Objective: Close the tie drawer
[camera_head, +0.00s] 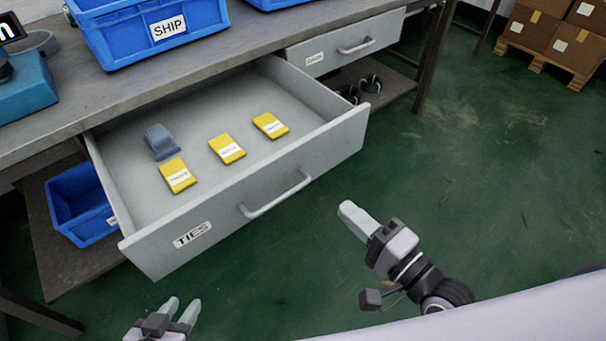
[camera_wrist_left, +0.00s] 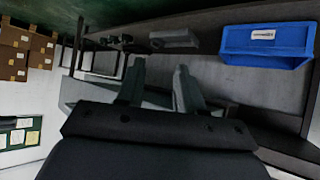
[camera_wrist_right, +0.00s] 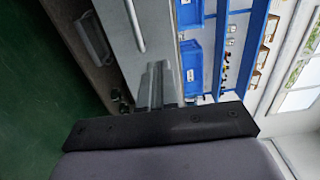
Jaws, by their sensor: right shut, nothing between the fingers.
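The grey tie drawer (camera_head: 330,150), labelled TIES, is pulled well out from under the workbench. Its bar handle (camera_head: 275,196) is on the front panel. Three yellow packets (camera_head: 227,149) and a blue-grey object (camera_head: 160,141) lie inside. My left gripper (camera_head: 182,308) is open and empty, below and in front of the drawer's left front corner; its parted fingers show in the left wrist view (camera_wrist_left: 160,82). My right gripper (camera_head: 352,212) is shut and empty, to the right of the handle and apart from it; its fingers also show together in the right wrist view (camera_wrist_right: 157,80).
A second drawer (camera_head: 345,44), labelled BAGS, sits to the right, near the bench. Blue SHIP bin (camera_head: 150,35) stands on the bench. Another blue bin (camera_head: 78,205) is on the lower shelf at left. Green floor (camera_head: 450,170) is clear at right; boxes (camera_head: 550,30) stand far back.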

